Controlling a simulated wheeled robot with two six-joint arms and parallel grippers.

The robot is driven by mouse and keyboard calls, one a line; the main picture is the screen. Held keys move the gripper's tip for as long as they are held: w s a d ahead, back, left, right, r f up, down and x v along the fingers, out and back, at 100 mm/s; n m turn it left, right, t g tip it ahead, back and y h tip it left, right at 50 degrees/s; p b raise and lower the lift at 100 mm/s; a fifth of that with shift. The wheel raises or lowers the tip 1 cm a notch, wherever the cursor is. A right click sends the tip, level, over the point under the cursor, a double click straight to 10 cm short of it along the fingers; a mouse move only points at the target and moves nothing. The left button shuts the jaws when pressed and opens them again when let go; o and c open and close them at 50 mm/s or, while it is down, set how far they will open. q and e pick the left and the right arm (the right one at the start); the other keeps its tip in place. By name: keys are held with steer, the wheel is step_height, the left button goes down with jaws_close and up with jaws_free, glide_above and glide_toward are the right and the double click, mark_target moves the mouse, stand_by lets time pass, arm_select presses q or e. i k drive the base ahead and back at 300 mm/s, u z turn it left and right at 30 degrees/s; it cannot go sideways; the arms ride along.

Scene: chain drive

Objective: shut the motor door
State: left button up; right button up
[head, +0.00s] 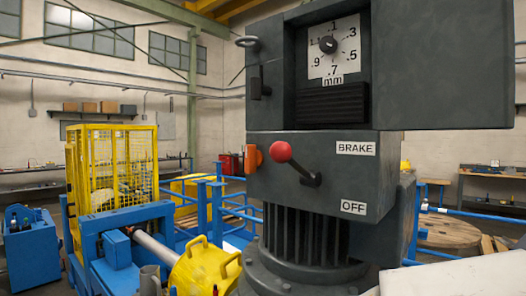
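The motor housing (310,170) is a tall dark grey unit standing close in front of me in the head view. Its upper compartment is open and shows a white dial (348,58) marked in mm, with a black knob and dark ribs below. A flat dark grey panel (445,75), which looks like the motor door, stands swung out to the right of the opening. A black latch (259,84) and a ring handle (247,41) sit on the housing's left side. Neither of my grippers can be made out.
An orange block (252,154) is on the housing's left. A yellow cage (110,165), blue frame (115,250) and yellow drum (205,265) stand left. A wooden spool (450,232) lies behind right.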

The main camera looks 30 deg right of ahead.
mark_target(443, 65)
steer(key=z, duration=0.75)
steer(key=k, duration=0.2)
steer(key=z, duration=0.9)
